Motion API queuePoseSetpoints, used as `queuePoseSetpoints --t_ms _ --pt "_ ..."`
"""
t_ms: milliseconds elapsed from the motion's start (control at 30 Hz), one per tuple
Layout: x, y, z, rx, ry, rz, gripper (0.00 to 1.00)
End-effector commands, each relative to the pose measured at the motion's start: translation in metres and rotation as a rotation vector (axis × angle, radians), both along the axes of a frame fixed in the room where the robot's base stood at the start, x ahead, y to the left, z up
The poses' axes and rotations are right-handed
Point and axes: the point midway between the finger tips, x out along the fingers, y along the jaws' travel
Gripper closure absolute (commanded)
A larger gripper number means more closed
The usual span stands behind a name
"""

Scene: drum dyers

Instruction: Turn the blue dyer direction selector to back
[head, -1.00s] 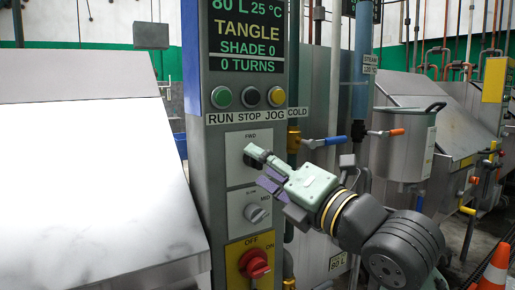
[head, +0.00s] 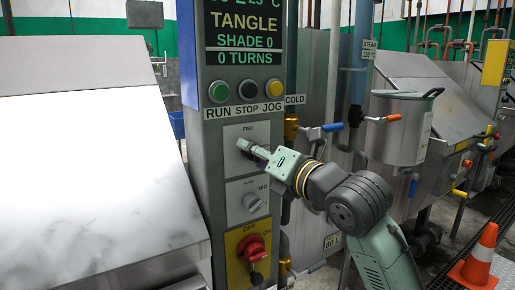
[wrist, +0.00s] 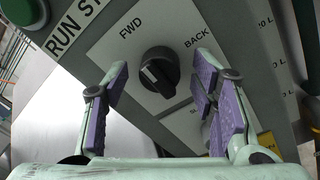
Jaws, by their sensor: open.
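The direction selector is a round black knob (wrist: 160,72) on a pale plate in the wrist view. FWD is printed to its upper left and BACK to its right. A pale ridge crosses the knob face; I cannot tell surely which label it points to. My gripper (wrist: 160,97) is open, its purple-padded fingers either side of the knob's lower part in the picture, with gaps to both. In the head view my gripper (head: 248,149) is in front of the FWD plate (head: 232,131) on the grey control column and hides the knob.
Below are a grey speed knob (head: 252,203) and a red OFF/ON switch (head: 252,248) on yellow. Above are green, black and yellow buttons (head: 245,91). A blue-handled COLD valve (head: 331,127) lies right of the column. An orange cone (head: 485,248) stands at lower right.

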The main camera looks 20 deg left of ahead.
Motion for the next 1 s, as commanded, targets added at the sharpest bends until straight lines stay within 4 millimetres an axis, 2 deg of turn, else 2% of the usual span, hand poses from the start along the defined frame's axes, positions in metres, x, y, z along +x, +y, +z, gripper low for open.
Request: queuePoseSetpoints --t_ms 333,1000 --pt "0.0022 0.0025 -0.0005 0.000 0.000 -0.001 0.49" --pt "0.0019 0.0024 -0.0003 0.001 0.000 -0.001 0.94"
